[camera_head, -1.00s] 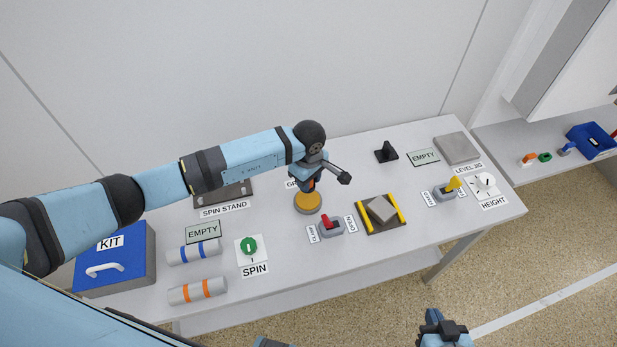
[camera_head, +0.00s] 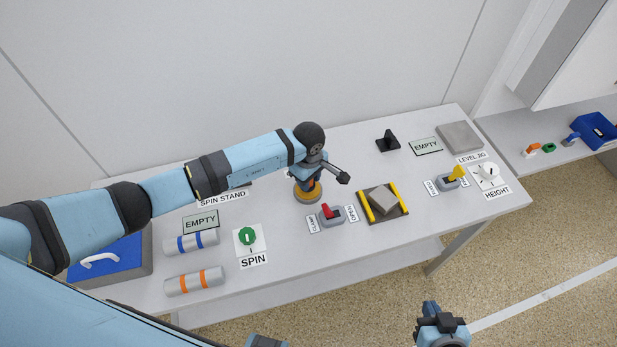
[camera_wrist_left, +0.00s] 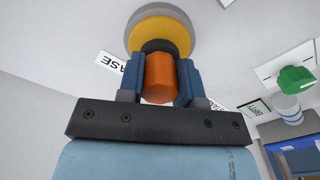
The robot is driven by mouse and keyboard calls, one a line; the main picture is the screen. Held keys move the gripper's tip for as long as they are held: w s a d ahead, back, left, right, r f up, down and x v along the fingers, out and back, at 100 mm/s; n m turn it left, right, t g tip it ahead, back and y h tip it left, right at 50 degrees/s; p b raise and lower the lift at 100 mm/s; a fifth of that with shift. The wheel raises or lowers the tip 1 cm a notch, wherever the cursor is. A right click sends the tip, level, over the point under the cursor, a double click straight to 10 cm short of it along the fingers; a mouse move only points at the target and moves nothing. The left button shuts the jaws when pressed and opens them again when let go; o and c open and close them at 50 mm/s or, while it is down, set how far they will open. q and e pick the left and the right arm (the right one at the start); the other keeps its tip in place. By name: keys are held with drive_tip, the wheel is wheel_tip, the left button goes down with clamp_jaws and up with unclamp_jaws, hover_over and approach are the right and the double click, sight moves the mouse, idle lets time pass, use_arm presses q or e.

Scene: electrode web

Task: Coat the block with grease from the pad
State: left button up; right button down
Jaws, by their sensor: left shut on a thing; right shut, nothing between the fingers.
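The grease pad is a yellow disc (camera_head: 306,196) on the table, with a yellow centre (camera_wrist_left: 160,35) and paler rim in the left wrist view. My left gripper (camera_wrist_left: 160,82) is shut on an orange handle (camera_wrist_left: 159,76) with a black end toward the pad. This end overlaps the disc in view; I cannot tell if it touches. In the head view my left gripper (camera_head: 313,182) is over the pad and partly hides it. A grey block (camera_head: 382,201) sits turned between two yellow bars of a dark fixture (camera_head: 395,214). My right gripper (camera_head: 431,308) is shut and empty, low in front of the table.
A red clamp switch (camera_head: 327,211) stands between pad and fixture. A yellow switch (camera_head: 455,174) and height dial (camera_head: 488,172) are at right. A black upright piece (camera_head: 387,141) stands behind. Two banded cylinders (camera_head: 194,281) and a blue kit box (camera_head: 120,250) are at left.

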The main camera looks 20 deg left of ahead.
use_arm(q)
drive_tip(key=shift+f, duration=0.2)
idle(0.4)
drive_tip(key=shift+f+b, duration=0.3)
drive_tip(key=shift+b, duration=0.15)
idle(0.4)
drive_tip(key=shift+f, duration=0.1)
idle(1.1)
drive_tip(key=shift+r+p, duration=0.5)
drive_tip(key=shift+r, duration=0.8)
drive_tip(key=shift+r+p, duration=1.1)
drive_tip(key=shift+r, duration=1.2)
